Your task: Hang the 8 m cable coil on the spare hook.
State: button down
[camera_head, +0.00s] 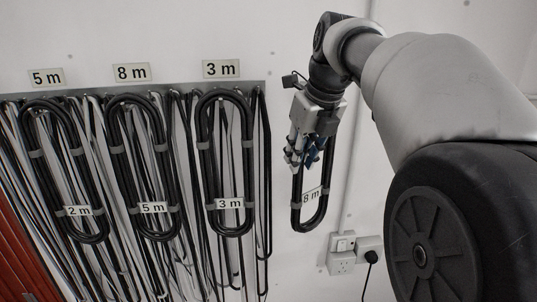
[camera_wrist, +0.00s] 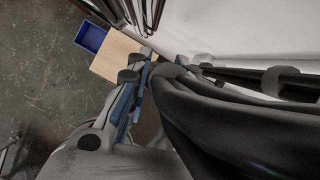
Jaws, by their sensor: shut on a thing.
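My gripper (camera_head: 306,158) is shut on the upper part of a black cable coil (camera_head: 309,222) tagged "8 m". The coil hangs upright below the gripper, to the right of the wall rail (camera_head: 205,88). In the wrist view the coil (camera_wrist: 225,125) is large and dark, with the blue-padded fingers (camera_wrist: 165,72) at its end. On the rail hang a "2 m" coil (camera_head: 42,150) under the "5 m" sign (camera_head: 46,77), a "5 m" coil (camera_head: 113,150) under the "8 m" sign (camera_head: 132,72), and a "3 m" coil (camera_head: 200,165) under the "3 m" sign (camera_head: 221,69). I cannot make out an empty hook.
Many loose thin cables (camera_head: 263,200) hang from the rail behind and between the coils. A socket box (camera_head: 341,262) with a plug and conduit is on the wall below right. The wrist view shows a wooden surface (camera_wrist: 115,58) and a blue bin (camera_wrist: 91,37) below.

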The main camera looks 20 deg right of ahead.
jog(key=shift+w+d+f, duration=0.2)
jog(key=shift+w+f, duration=0.7)
jog(key=shift+f, duration=0.1)
